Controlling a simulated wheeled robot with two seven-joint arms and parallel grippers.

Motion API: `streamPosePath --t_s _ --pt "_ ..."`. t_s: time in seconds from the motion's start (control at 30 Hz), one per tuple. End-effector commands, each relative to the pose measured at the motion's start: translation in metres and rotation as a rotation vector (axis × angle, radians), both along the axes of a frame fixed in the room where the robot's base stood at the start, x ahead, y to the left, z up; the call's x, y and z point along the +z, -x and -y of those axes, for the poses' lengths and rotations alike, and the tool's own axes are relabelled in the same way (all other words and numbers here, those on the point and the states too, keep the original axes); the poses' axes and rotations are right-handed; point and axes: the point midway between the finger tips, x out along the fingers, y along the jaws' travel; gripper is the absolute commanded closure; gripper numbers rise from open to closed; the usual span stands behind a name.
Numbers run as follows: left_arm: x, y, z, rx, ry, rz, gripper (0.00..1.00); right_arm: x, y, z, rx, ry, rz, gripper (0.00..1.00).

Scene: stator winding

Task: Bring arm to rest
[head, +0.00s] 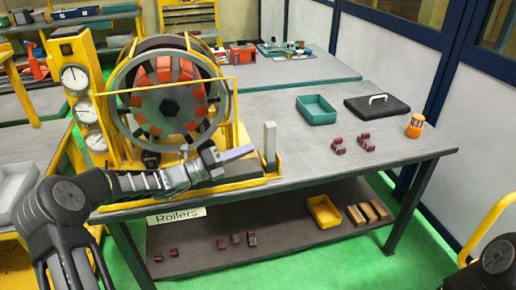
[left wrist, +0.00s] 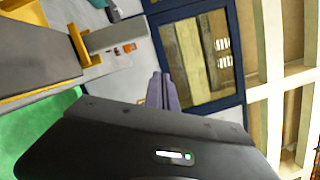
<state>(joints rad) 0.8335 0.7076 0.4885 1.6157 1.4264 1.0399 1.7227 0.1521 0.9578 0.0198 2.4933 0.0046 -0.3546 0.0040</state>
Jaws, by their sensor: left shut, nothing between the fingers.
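My left arm comes in from the lower left in the head view. Its gripper (head: 240,153) is shut and empty, held in front of the stator ring's yellow stand, near a grey upright post (head: 270,142). In the left wrist view the shut fingers (left wrist: 162,92) point away from the wrist body with nothing between them. The large stator (head: 168,100) with red and dark segments stands upright in its yellow frame behind the gripper. My right gripper is not in view; only a dark arm joint shows at the lower right.
The grey table (head: 350,165) carries a teal tray (head: 316,119), a black case (head: 376,114), several dark red parts (head: 338,146) and an orange-topped container (head: 415,126). The lower shelf holds a yellow bin (head: 324,222). Dial gauges (head: 75,79) stand left of the stator. The table's front middle is clear.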

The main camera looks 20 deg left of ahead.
Motion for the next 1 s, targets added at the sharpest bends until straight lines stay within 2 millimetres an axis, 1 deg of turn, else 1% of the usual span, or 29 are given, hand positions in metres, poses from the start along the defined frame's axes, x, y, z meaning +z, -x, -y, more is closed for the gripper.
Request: streamPosePath --t_s 0.13,0.6,0.7,0.77,0.83,0.87,0.9,0.97,1.0 --pt "-0.001 0.006 -0.004 -0.002 0.002 -0.001 1.0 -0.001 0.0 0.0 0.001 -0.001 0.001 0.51" --pt "0.0 0.006 -0.004 -0.001 -0.003 0.003 1.0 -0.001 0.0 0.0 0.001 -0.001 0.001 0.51" --pt "-0.002 0.004 -0.005 0.01 -0.04 0.031 1.0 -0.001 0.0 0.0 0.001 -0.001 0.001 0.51" --pt "-0.009 0.002 -0.007 0.028 -0.105 0.057 1.0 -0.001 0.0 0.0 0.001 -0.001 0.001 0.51" --pt "-0.029 0.0 -0.007 0.043 -0.247 0.093 1.0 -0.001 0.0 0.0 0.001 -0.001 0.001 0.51" --pt "-0.044 0.002 -0.004 0.04 -0.33 0.107 1.0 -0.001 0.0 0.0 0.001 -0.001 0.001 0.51" --pt "-0.067 0.007 -0.002 0.026 -0.448 0.122 1.0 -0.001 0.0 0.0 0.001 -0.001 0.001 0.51" --pt "-0.105 0.018 0.002 -0.01 -0.623 0.144 1.0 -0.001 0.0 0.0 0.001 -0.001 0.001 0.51" --pt "-0.133 0.029 0.005 -0.051 -0.744 0.162 1.0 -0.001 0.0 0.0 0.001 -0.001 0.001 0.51"
